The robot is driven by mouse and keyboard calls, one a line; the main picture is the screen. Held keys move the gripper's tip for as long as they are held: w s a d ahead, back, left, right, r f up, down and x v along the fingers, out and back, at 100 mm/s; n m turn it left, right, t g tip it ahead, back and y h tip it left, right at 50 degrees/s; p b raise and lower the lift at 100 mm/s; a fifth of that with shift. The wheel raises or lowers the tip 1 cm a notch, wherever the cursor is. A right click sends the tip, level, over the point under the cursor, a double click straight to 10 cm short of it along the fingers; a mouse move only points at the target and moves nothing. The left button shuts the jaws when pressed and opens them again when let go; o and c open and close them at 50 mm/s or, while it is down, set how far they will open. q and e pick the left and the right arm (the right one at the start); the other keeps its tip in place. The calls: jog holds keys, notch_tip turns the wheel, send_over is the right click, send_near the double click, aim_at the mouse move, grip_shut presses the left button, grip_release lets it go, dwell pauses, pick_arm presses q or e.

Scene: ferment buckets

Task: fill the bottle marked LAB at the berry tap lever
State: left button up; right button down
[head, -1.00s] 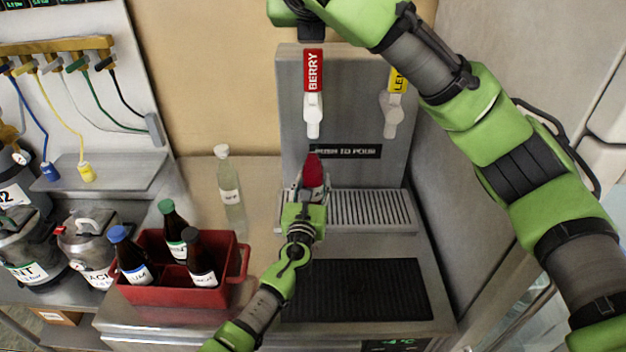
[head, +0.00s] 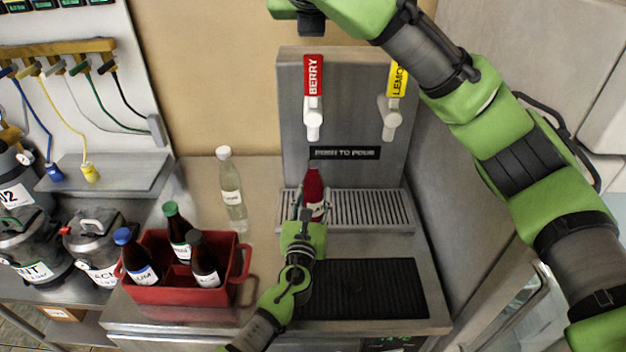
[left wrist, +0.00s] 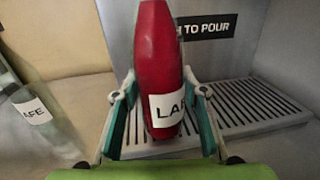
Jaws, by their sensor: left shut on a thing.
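The berry tap (head: 313,120) has a red handle marked BERRY and stands upright on the dispenser. A red bottle (head: 313,187) stands upright below it at the drip grate; whether its base touches the grate is hidden. In the left wrist view the bottle (left wrist: 160,60) is red throughout, and its white label shows "LA" and a partly hidden third letter. My left gripper (left wrist: 160,98) is shut on this bottle, one finger on each side. The end of my right arm (head: 312,22) is just above the berry handle; its fingers cannot be made out.
The yellow lemon tap (head: 391,115) is to the right. A clear bottle (head: 232,195) stands left of the drip grate (head: 375,212). A red crate (head: 185,296) with dark bottles sits front left. The black mat (head: 375,290) is clear.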

aim_at(313, 205)
pick_arm(q)
jog(key=shift+s+r+p, duration=0.2)
jog(key=shift+s+p, duration=0.3)
jog(key=shift+s, duration=1.1)
jog(key=shift+s+p, duration=0.6)
jog(key=shift+s, duration=2.35)
jog(key=shift+f, duration=0.15)
